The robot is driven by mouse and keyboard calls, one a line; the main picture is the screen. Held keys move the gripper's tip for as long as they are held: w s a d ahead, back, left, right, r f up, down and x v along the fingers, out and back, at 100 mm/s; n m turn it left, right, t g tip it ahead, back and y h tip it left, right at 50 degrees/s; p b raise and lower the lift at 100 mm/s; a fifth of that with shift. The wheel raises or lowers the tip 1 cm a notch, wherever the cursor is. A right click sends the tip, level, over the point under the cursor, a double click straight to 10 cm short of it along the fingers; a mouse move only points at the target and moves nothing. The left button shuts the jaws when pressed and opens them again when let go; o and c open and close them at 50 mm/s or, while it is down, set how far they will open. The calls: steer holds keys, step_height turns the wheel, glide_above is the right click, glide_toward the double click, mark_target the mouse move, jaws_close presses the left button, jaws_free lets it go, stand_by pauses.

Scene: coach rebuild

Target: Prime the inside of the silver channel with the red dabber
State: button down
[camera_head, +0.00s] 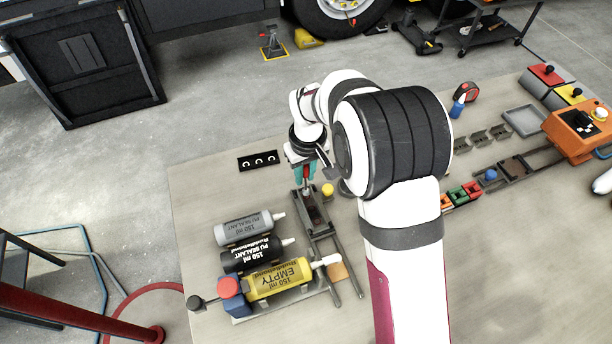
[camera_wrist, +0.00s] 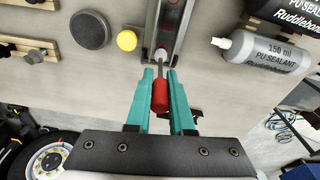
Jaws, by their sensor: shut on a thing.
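The silver channel (camera_head: 324,231) lies on the table in front of my gripper; it also shows at the top of the wrist view (camera_wrist: 153,30). My gripper (camera_head: 303,176) is over its far end, with teal fingers shut on the red dabber (camera_wrist: 160,97). The dabber's thin stem points away from the fingers, and its pale tip (camera_wrist: 160,54) is at the near end of the channel in the wrist view. I cannot tell whether the tip touches the channel floor. A dark patch and a small red spot show inside the channel.
Grey, black and yellow sealant tubes (camera_head: 279,279) lie left of the channel, close to it. A yellow round piece (camera_head: 328,190) and a dark grey disc (camera_wrist: 89,30) sit beside it. A black strip with holes (camera_head: 259,161) lies behind. Coloured clips and an orange device (camera_head: 578,132) are at right.

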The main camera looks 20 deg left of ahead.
steer(key=shift+r, duration=3.8)
